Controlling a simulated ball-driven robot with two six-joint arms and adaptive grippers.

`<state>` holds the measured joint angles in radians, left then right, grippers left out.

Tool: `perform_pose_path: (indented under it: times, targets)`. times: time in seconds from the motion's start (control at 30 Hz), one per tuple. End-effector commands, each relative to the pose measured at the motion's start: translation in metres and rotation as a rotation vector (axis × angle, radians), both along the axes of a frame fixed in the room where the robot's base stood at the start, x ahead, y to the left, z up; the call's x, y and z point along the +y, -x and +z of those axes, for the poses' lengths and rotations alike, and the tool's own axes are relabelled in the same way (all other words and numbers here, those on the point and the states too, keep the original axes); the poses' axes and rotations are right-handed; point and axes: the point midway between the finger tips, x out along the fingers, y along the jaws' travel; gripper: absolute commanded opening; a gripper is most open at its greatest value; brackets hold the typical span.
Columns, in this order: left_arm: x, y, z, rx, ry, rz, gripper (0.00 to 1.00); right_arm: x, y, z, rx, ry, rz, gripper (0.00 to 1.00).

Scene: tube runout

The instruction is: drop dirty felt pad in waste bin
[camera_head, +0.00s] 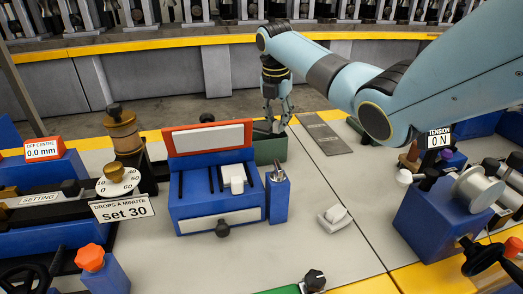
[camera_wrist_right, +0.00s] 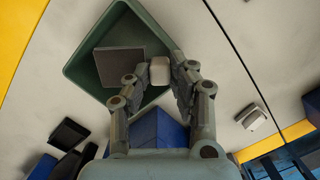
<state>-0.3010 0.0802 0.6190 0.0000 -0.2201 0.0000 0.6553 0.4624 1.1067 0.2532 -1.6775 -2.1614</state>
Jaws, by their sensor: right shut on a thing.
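My right gripper (camera_head: 277,112) is over the green waste bin (camera_head: 270,150), which stands behind the blue box. In the right wrist view the gripper (camera_wrist_right: 160,82) is shut on a small pale block, the felt pad (camera_wrist_right: 160,70), held between its fingertips above the open bin (camera_wrist_right: 84,78). Whether the pad is dirty cannot be told at this size. In the head view the pad is too small to make out. A grey square (camera_wrist_right: 118,67) shows inside the bin. My left gripper is not in view.
A blue box with an orange-framed panel (camera_head: 212,137) stands in front of the bin, with a white block (camera_head: 236,185) on it. Another white piece (camera_head: 335,216) lies on the bench. A grey plate (camera_head: 325,134) lies right of the bin. A tension unit (camera_head: 437,222) stands at right.

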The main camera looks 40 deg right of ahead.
Motion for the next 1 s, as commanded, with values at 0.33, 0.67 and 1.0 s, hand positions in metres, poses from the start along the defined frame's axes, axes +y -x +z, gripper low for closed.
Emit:
perform_pose_path:
  times: [0.33, 0.67, 1.0]
  targets:
    - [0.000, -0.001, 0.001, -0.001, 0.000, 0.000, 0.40, 0.000, 0.000, 0.001, -0.001, 0.000, 0.000, 0.48]
    - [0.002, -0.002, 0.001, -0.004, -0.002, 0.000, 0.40, 0.001, 0.000, 0.007, -0.002, 0.000, 0.000, 0.48]
    - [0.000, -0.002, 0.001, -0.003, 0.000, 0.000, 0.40, 0.010, 0.002, 0.075, -0.005, 0.001, 0.001, 0.48]
